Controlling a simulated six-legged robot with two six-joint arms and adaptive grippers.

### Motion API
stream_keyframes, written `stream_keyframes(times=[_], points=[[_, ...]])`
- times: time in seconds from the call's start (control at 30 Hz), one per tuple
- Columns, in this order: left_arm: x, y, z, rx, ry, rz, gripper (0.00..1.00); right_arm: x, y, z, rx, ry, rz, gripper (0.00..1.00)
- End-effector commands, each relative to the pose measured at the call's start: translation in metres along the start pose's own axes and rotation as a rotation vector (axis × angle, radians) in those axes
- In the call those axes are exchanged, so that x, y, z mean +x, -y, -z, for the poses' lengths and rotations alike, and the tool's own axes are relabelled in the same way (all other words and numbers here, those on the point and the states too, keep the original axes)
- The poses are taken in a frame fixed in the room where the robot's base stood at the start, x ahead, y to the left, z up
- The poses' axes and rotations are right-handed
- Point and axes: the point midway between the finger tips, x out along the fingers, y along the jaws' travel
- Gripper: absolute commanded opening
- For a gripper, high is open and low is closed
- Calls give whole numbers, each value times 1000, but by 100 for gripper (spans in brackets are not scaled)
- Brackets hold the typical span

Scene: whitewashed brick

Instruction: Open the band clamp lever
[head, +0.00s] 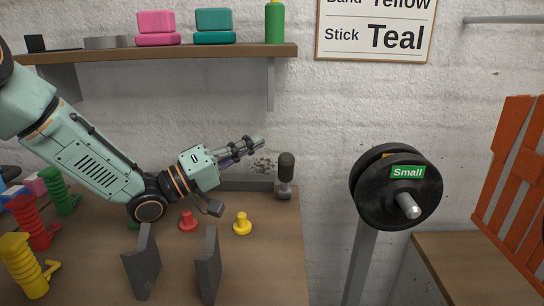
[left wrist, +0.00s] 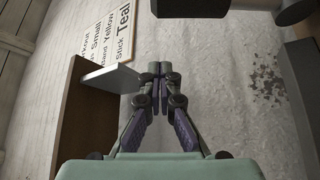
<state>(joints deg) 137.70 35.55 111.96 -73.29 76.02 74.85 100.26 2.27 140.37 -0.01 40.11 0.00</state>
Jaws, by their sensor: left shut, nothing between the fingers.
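An upright black-handled lever (head: 286,167) on a small grey metal base (head: 284,190) stands at the back right edge of the wooden table; it looks like the band clamp lever. A low grey bar (head: 245,184) lies beside its base, to the left. My left gripper (head: 257,142) reaches in from the left, above and left of the black handle and apart from it. Its fingers are shut with nothing between them; they also show closed in the left wrist view (left wrist: 160,70). Dark parts show at the top and right of that view; I cannot tell what they are. My right gripper is out of view.
A wooden shelf (head: 200,52) with pink and teal blocks and a green bottle (head: 275,22) hangs above. Yellow (head: 242,224) and red (head: 188,221) knobs and two grey uprights (head: 142,262) stand on the table. A weight rack labelled Small (head: 372,200) stands right.

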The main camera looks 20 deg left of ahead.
Motion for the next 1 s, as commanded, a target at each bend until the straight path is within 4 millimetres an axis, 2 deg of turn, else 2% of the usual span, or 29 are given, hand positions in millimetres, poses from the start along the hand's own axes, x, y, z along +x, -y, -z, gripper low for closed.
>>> stream_keyframes(times=[0.3, 0.4, 0.6, 1.0], points=[[41, 1, -6, 1, 5, -1, 0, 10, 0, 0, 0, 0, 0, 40], [33, 1, -21, -4, 2, 0, 0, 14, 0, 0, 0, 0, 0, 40], [27, 1, -37, -1, 1, 0, 0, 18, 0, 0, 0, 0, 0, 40], [26, 0, -40, 0, 1, -1, 0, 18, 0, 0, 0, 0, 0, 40]])
